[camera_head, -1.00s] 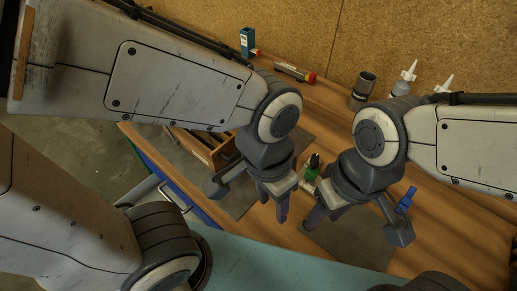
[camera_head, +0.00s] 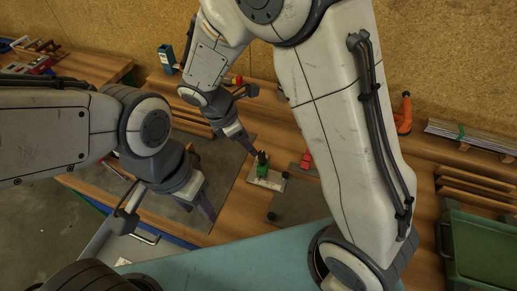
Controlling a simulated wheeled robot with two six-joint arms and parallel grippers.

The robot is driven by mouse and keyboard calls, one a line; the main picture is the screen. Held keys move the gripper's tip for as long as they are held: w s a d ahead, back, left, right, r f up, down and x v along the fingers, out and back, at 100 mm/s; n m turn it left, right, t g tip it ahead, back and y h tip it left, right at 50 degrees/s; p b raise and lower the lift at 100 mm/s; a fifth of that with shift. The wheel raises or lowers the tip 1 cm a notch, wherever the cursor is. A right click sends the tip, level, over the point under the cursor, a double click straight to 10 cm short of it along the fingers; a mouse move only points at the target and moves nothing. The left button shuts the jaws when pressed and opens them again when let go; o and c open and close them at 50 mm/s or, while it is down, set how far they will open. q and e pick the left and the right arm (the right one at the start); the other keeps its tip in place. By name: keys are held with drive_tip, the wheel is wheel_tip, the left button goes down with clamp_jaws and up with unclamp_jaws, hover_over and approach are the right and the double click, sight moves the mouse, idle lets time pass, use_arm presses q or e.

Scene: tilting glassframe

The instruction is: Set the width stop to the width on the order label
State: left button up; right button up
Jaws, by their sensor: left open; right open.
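A small green block with a dark top (camera_head: 262,167) stands on a pale plate (camera_head: 275,182) in the middle of the bench. I cannot tell for sure whether this is the width stop. A small red piece (camera_head: 306,160) is just right of it. No order label can be read. My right gripper (camera_head: 244,143) is open, close to the upper left of the green block; I cannot tell whether it touches it. My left gripper (camera_head: 206,207) is open over the front of the bench, left of and apart from the green block.
A dark mat (camera_head: 222,178) lies under the grippers. A blue box (camera_head: 166,56) stands at the back, an orange object (camera_head: 403,114) at the back right. A green bin (camera_head: 480,245) is at the right. My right arm hides much of the middle.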

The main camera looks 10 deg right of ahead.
sight(262, 160)
drive_tip(key=x, duration=1)
drive_tip(key=shift+f, duration=0.15)
drive_tip(key=shift+c, duration=0.4)
clamp_jaws()
drive_tip(key=shift+a, duration=0.1)
idle(0.6)
